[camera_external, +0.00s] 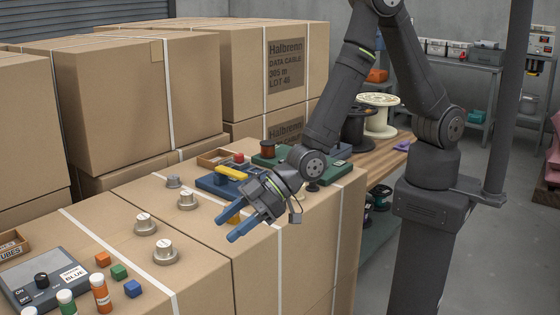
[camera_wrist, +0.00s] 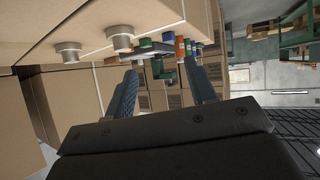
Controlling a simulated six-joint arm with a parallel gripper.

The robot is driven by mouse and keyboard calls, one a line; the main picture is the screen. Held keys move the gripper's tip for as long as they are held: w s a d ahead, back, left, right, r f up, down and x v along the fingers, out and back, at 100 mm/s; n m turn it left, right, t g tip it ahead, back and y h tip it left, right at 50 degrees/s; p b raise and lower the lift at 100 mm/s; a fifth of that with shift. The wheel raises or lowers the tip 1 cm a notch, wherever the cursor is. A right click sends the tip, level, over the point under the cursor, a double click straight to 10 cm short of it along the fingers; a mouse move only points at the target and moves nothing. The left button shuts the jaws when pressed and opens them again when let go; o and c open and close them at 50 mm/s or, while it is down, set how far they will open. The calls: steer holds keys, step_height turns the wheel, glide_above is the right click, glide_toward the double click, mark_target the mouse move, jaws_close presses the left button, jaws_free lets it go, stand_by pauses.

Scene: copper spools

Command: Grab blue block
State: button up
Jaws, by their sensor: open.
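The blue block (camera_external: 133,288) is a small cube on the cardboard box top at the lower left. It sits right of the green block (camera_external: 119,271) and the orange block (camera_external: 103,259), next to an orange bottle (camera_external: 101,293). My gripper (camera_external: 228,228) is open with blue fingers, well to the right of the blue block and above it, over the box's front edge. Nothing is seen held. In the wrist view both fingers (camera_wrist: 160,68) are spread. A small blue patch (camera_wrist: 168,37) beyond them may be the blue block; it is too small to be sure.
Several metal weights (camera_external: 166,252) stand between my gripper and the blocks. A grey switch box (camera_external: 45,279) and a green bottle (camera_external: 66,303) lie left of the blue block. Tall cartons (camera_external: 135,95) rise behind. A yellow bar (camera_external: 231,172) lies near my wrist.

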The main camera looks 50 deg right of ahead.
steer(key=w+a+r+n+g+h, duration=0.2)
steer(key=w+a+h, duration=0.3)
steer(key=a, duration=0.5)
steer(key=n+g+h, duration=0.1)
steer(key=n+g, duration=0.1)
steer(key=g, duration=0.1)
glide_toward(135, 282)
steer(key=f, duration=0.2)
steer(key=shift+s+a+f, duration=0.2)
steer(key=shift+a+f, duration=0.05)
steer(key=shift+f, duration=0.05)
steer(key=shift+a+x, duration=0.15)
steer(key=shift+x, duration=1.45)
steer(key=shift+a+x, duration=0.1)
steer(key=shift+x, duration=1.45)
steer(key=shift+w+r, duration=0.15)
steer(key=c, duration=1.1)
